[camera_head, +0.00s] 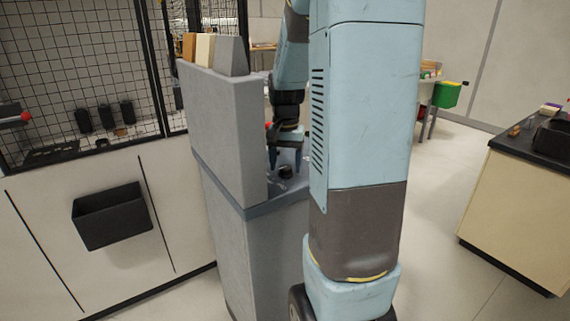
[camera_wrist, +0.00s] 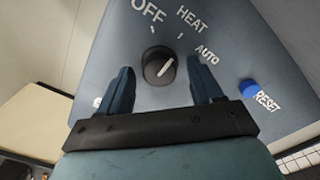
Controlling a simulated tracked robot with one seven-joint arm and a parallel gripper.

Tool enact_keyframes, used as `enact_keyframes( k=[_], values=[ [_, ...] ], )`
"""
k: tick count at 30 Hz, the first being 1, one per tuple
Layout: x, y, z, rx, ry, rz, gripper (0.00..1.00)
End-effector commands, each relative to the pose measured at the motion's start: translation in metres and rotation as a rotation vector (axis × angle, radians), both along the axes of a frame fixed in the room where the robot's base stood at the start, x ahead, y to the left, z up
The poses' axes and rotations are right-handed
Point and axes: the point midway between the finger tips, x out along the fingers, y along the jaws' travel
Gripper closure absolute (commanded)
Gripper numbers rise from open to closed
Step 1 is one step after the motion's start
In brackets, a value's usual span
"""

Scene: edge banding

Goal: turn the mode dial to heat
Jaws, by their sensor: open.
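The black mode dial (camera_wrist: 157,67) is on a grey sloped panel (camera_wrist: 235,75), between and apart from my two open blue fingertips (camera_wrist: 160,64) in the wrist view. Its white pointer line tilts up and to the right, toward the HEAT and AUTO side; I cannot tell exactly which mark it meets. The OFF label (camera_wrist: 148,11) is above the dial, the HEAT label (camera_wrist: 192,19) above right, and the AUTO label (camera_wrist: 207,55) to the right. In the head view my gripper (camera_head: 286,166) points down over the panel, near the dark dial (camera_head: 285,171).
A blue RESET button (camera_wrist: 249,88) lies right of my right finger. In the head view, the tall grey machine housing (camera_head: 225,130) rises left of my gripper. A black bin (camera_head: 112,216) hangs on the wall panel, and a dark-topped counter (camera_head: 515,205) stands at right.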

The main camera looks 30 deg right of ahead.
Motion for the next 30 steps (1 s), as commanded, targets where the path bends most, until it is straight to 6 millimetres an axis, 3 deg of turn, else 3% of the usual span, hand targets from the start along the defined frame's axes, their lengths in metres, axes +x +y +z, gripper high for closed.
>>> enact_keyframes(
  k=[5, 18, 24, 30],
  values=[
    [0.001, 0.0, 0.021, -0.002, -0.004, 0.0, 0.35],
    [0.001, 0.0, 0.105, -0.001, -0.004, 0.001, 0.35],
    [0.001, 0.0, 0.127, -0.001, -0.002, 0.001, 0.35],
    [0.001, 0.0, 0.134, 0.0, 0.0, 0.001, 0.35]
  ],
)
